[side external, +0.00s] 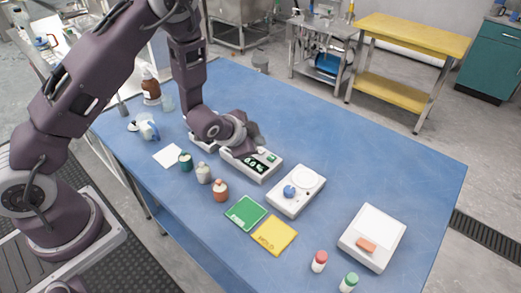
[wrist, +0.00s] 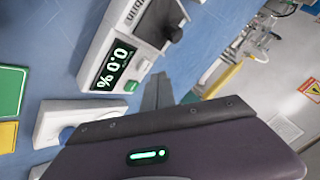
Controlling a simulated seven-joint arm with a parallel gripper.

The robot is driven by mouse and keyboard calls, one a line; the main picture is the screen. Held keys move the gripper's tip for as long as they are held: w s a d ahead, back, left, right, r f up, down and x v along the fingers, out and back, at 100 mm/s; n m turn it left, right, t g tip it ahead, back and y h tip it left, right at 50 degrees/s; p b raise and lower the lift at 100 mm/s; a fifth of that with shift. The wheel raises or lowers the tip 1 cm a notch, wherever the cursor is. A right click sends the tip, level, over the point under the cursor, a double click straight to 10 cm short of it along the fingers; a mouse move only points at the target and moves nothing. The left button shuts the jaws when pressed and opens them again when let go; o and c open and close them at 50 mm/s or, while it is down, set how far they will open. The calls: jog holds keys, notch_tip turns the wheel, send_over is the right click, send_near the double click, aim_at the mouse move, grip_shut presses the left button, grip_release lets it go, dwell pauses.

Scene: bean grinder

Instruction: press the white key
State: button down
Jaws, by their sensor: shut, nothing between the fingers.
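A white device (side external: 252,166) with a lit display reading 0.0 % stands on the blue table; its display (wrist: 115,62) shows in the wrist view. A green key (wrist: 131,86) sits at the display's end, with a small pale key (wrist: 143,65) beside it, hard to make out against the white housing. My gripper (side external: 254,143) is shut and empty, low over the device. In the wrist view its grey fingers (wrist: 157,92) are near the keys; contact cannot be told.
A white unit with a blue knob (side external: 290,191) stands to the right, and a white scale with an orange block (side external: 366,245) farther right. The table's back right is clear.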

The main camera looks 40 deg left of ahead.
jog(key=shift+r, duration=2.45)
jog(key=s+r+n+g, duration=0.1)
jog(key=s+r+n, duration=0.1)
jog(key=s+r, duration=0.5)
jog(key=s+r+n+g, duration=0.1)
jog(key=s+r+n, duration=0.3)
jog(key=r, duration=0.5)
jog(key=s+r+n, duration=0.1)
jog(key=s+r, duration=0.1)
jog(key=s, duration=0.8)
jog(key=s+r+g+h, duration=0.1)
jog(key=s+r, duration=0.1)
jog(key=s, duration=0.9)
jog(key=shift+d+r+n+g, duration=0.2)
jog(key=shift+d+n+g, duration=0.1)
jog(key=shift+d+n, duration=0.1)
